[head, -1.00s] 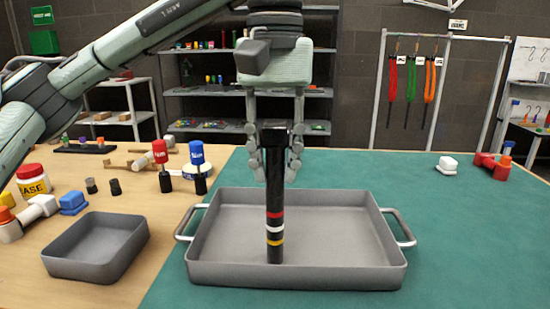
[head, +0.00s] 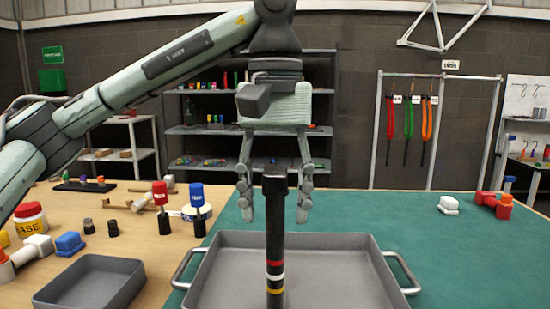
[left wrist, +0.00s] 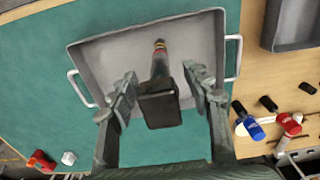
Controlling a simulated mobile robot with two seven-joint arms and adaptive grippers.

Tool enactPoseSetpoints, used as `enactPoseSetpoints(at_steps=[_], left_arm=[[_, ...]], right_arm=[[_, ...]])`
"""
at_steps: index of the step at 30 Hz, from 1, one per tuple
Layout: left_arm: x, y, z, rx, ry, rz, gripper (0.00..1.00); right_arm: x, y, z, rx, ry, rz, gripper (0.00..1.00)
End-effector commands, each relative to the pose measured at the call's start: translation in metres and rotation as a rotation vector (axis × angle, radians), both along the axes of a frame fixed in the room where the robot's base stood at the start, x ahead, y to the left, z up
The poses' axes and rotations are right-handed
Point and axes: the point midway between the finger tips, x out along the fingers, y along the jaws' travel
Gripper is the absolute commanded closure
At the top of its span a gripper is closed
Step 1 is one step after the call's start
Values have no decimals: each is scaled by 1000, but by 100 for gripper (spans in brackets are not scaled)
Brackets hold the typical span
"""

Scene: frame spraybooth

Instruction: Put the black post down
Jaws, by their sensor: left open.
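The black post (head: 275,225), with red, white and yellow bands low down, stands upright in the large grey tray (head: 365,241). Its foot is cut off by the bottom edge in the head view. In the left wrist view I look down on its dark top (left wrist: 160,105), with the bands and far end over the tray floor. My left gripper (head: 275,212) is open, with one finger on each side of the post's upper part and a visible gap on both sides. The fingers also show apart in the left wrist view (left wrist: 160,78). My right gripper is not in view.
A smaller grey bin (head: 92,262) lies left of the tray on the wooden surface. Red-capped (head: 160,194) and blue-capped (head: 197,195) items stand behind it. A red part (head: 493,202) and a white block (head: 449,204) lie far right. The green mat right of the tray is clear.

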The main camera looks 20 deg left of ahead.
Motion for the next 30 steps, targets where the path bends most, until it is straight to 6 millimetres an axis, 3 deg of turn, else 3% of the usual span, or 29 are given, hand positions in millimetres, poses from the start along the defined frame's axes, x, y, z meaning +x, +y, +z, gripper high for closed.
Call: enactPoseSetpoints(at_steps=[9, 15, 21, 30], left_arm=[[0, 0, 67, -1, -8, 4, 51], [0, 0, 98, 0, -4, 3, 51], [0, 0, 111, -1, -1, 1, 51], [0, 0, 113, -1, 0, 0, 51]], right_arm=[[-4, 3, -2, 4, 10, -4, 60], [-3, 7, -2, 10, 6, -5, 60], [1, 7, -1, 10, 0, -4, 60], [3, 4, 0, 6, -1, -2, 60]])
